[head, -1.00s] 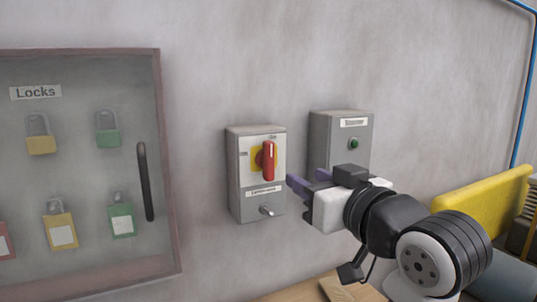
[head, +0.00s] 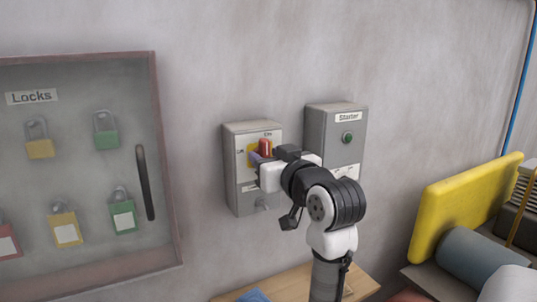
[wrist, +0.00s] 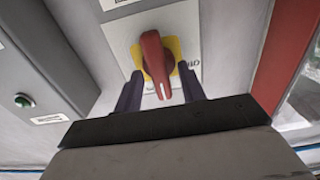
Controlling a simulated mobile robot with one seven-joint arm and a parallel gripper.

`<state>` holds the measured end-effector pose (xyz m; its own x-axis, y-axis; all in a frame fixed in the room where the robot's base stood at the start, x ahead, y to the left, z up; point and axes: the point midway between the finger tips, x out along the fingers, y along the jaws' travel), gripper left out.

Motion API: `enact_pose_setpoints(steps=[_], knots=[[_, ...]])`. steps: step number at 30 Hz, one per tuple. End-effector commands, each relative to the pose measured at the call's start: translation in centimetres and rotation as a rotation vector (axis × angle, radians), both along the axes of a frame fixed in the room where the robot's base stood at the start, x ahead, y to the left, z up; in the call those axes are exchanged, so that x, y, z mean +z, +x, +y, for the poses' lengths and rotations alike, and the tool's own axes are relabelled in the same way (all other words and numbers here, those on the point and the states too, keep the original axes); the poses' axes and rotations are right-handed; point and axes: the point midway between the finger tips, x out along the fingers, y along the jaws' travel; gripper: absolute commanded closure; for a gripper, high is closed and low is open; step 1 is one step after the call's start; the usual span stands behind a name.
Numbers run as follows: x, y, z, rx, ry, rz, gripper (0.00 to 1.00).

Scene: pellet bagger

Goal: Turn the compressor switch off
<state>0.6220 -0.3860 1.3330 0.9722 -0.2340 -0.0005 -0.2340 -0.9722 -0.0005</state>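The compressor switch is a red rotary handle (head: 265,147) on a yellow plate, on the front of a grey box (head: 234,170) on the wall. In the head view its upper part shows and my gripper hides the rest. In the wrist view the red handle (wrist: 155,62) stands between the two purple fingers, its white-marked end pointing toward my gripper. My gripper (wrist: 160,92) is open, with a finger on each side of the handle and gaps visible. I cannot tell whether either finger touches it.
A grey Starter box (head: 335,120) with a green button is on the wall to the right. A glass-fronted Locks cabinet (head: 158,120) with several padlocks hangs at left.

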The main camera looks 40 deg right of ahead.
Motion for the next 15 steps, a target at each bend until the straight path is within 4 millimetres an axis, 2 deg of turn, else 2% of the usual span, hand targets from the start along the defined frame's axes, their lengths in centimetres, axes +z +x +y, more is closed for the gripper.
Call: enact_pose_setpoints(steps=[4,11,15], knots=[[-0.03,-0.01,0.01,0.000,0.000,0.000,0.60],[0.00,-0.03,0.02,0.000,0.000,0.000,0.88],[-0.02,-0.04,0.02,0.000,-0.005,0.001,0.88]])
